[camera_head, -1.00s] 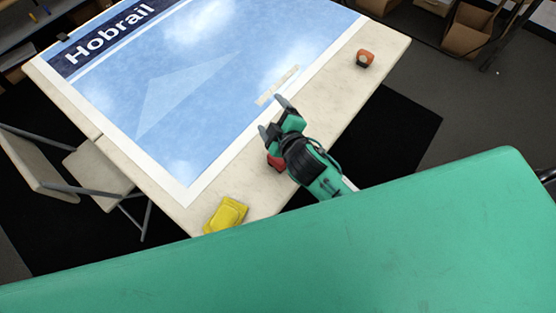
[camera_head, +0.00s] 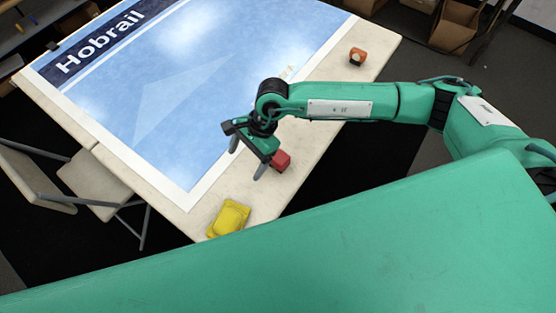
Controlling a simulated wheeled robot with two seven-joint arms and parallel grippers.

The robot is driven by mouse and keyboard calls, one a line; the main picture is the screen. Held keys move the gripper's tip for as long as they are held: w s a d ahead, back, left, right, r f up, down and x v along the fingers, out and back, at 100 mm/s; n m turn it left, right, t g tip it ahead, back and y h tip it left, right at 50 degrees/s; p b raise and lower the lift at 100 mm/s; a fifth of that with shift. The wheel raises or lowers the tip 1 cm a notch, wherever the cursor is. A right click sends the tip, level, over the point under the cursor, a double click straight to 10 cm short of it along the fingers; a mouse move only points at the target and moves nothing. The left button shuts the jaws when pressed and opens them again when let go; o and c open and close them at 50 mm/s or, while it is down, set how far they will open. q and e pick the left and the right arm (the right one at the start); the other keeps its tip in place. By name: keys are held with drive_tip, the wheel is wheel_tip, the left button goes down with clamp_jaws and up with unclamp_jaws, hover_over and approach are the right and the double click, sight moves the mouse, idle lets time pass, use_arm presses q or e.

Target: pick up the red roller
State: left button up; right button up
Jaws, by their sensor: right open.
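The red roller (camera_head: 281,160) shows as a small red block on the cream table near its front edge; part of it is hidden by my right gripper. My right gripper (camera_head: 247,160) is open, pointing down just left of the red roller, with one finger beside the roller's near left side. I cannot tell if it touches the roller. My left gripper is not in view.
A blue Hobrail poster (camera_head: 180,95) covers most of the table (camera_head: 325,68). A yellow item (camera_head: 229,217) lies at the near corner. An orange tape dispenser (camera_head: 357,56) sits at the far right. A folding chair (camera_head: 100,178) stands left.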

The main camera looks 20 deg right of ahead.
sight(279, 155)
drive_tip(key=w+d+f+n+t+h, duration=0.15)
drive_tip(key=w+d+h, duration=0.35)
drive_tip(key=d, duration=0.5)
drive_tip(key=f+p, duration=0.1)
drive_tip(key=f, duration=0.3)
drive_tip(key=f+p, duration=0.1)
drive_tip(key=f, duration=0.3)
drive_tip(key=shift+s+d, duration=0.15)
drive_tip(key=shift+s, duration=0.05)
drive_tip(key=shift+f+p, duration=0.55)
drive_tip(key=shift+p, duration=0.2)
wheel_tip(279, 155, down, 3)
drive_tip(key=shift+w+f+p, duration=0.1)
drive_tip(key=shift+p, duration=0.55)
drive_tip(key=shift+f, duration=0.4)
drive_tip(key=c, duration=1.1)
drive_tip(key=shift+c, duration=0.2)
drive_tip(key=shift+r, duration=0.1)
